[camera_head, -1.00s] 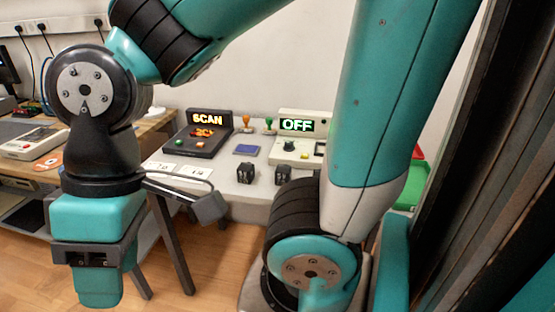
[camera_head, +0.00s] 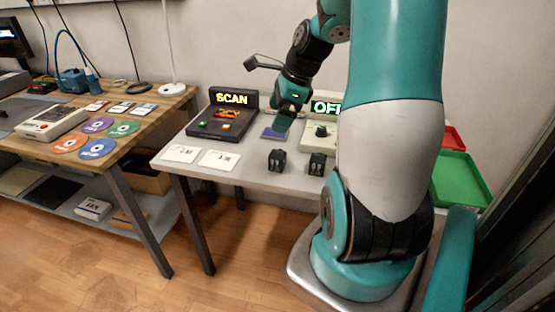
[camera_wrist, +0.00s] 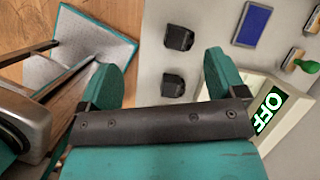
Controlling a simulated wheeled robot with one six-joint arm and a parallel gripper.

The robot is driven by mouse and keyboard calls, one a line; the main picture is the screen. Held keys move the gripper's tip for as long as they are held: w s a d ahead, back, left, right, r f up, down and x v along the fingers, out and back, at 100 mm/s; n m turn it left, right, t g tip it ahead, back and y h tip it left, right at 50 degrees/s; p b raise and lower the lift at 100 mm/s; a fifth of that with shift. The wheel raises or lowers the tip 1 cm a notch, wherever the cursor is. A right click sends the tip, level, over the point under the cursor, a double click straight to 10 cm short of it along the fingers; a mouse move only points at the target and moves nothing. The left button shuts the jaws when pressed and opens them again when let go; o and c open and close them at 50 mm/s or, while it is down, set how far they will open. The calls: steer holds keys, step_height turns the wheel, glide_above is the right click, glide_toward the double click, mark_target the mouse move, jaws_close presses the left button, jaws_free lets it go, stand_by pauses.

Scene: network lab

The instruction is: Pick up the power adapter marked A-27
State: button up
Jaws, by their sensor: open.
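Two small black blocks that look like power adapters stand on the light grey table (camera_head: 240,172). The left block (camera_head: 277,160) and the right block (camera_head: 317,164) are side by side near its front edge. The wrist view also shows two black blocks, one farther up (camera_wrist: 179,38) and one lower (camera_wrist: 173,85). I cannot read a marking A-27 on either. My gripper (camera_head: 281,127) is over the table behind the blocks, near the blue pad (camera_head: 268,134). In the wrist view my gripper (camera_wrist: 163,62) has its two teal fingers wide apart, with nothing held between them.
A black SCAN console (camera_head: 222,125) and a pale OFF box (camera_head: 317,145), partly behind my arm, stand at the back. Two white cards (camera_head: 200,156) lie left. A green tray (camera_head: 462,180) is right. A wooden bench (camera_head: 115,145) with coloured discs stands left.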

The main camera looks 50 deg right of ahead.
mark_target(278, 153)
steer(key=s+d+f+m, duration=0.2)
steer(key=s+d+m, duration=0.1)
steer(key=d+m, duration=0.25)
steer(key=shift+n+h, duration=0.25)
steer(key=shift+h, duration=0.05)
steer(key=x, duration=0.3)
steer(key=b+x, duration=0.1)
steer(key=x, duration=0.7)
steer(key=shift+w, duration=0.35)
steer(key=b+x, duration=0.1)
steer(key=x, duration=0.4)
steer(key=shift+w+a+f, duration=0.2)
steer(key=shift+w+f, duration=0.05)
steer(key=shift+f, duration=0.05)
steer(key=c, duration=1.1)
steer(key=shift+r, duration=0.15)
